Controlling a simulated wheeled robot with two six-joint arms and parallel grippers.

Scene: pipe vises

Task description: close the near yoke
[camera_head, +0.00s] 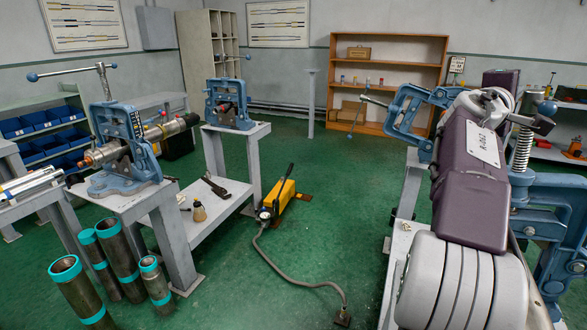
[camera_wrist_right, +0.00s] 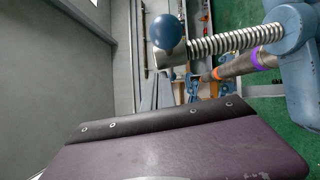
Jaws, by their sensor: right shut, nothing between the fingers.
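The near vise (camera_head: 562,215) is blue and stands at the right edge of the head view, partly cut off and partly hidden by my right arm. Its yoke (camera_head: 522,182) carries a spring-wrapped screw (camera_head: 522,150) topped by a handle with a blue ball (camera_head: 548,107). In the wrist view the spring (camera_wrist_right: 235,40) and ball (camera_wrist_right: 167,31) are close ahead, and the blue yoke (camera_wrist_right: 295,28) is at the right. I cannot tell how far the yoke is swung. My right gripper (camera_head: 492,102) is shut and empty beside the screw, its fingertips mostly hidden. My left gripper is out of view.
Beyond it, another blue vise (camera_head: 408,108) has its yoke tilted over. Two more vises stand on the left bench (camera_head: 140,200) and middle bench (camera_head: 250,135). Pipes (camera_head: 82,285) stand at lower left. A yellow pump (camera_head: 283,197) and hose lie on the open green floor.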

